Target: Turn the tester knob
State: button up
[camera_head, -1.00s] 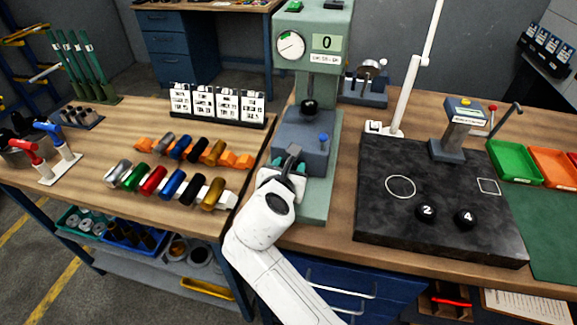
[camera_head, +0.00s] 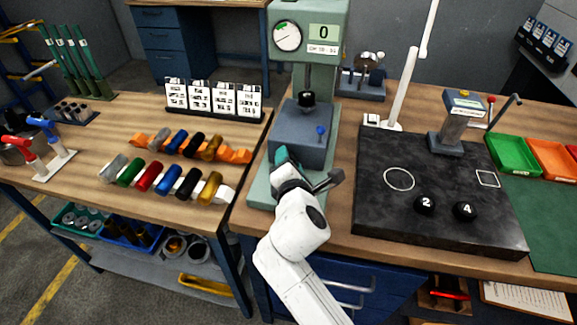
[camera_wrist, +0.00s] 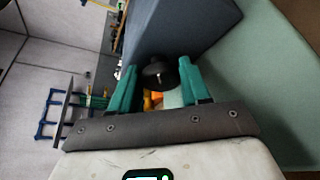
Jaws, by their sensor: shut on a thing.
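The tester (camera_head: 309,60) is a grey-green column with a round dial (camera_head: 287,37) and a display (camera_head: 323,32) reading 0. My gripper (camera_head: 292,161) is at the block's front. In the wrist view my gripper (camera_wrist: 158,68) has its green fingers on either side of a round black knob (camera_wrist: 158,73) beside the block (camera_wrist: 180,30), shut on it. The knob is hidden behind my gripper in the head view.
A rack of coloured cylinders (camera_head: 170,180) lies on the bench to the left, with white cards (camera_head: 212,98) behind. A dark stone plate (camera_head: 440,215) with two black balls lies to the right. Green (camera_head: 512,153) and orange trays (camera_head: 553,160) stand farther right.

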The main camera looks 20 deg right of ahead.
jog(key=shift+f+m+t+b, duration=0.15)
jog(key=shift+m+t+b, duration=0.25)
jog(key=shift+m, duration=0.1)
dwell(0.3)
jog(key=o, duration=1)
jog(key=v, duration=1.1)
jog(key=shift+d+b, duration=0.1)
jog(key=shift+b, duration=0.3)
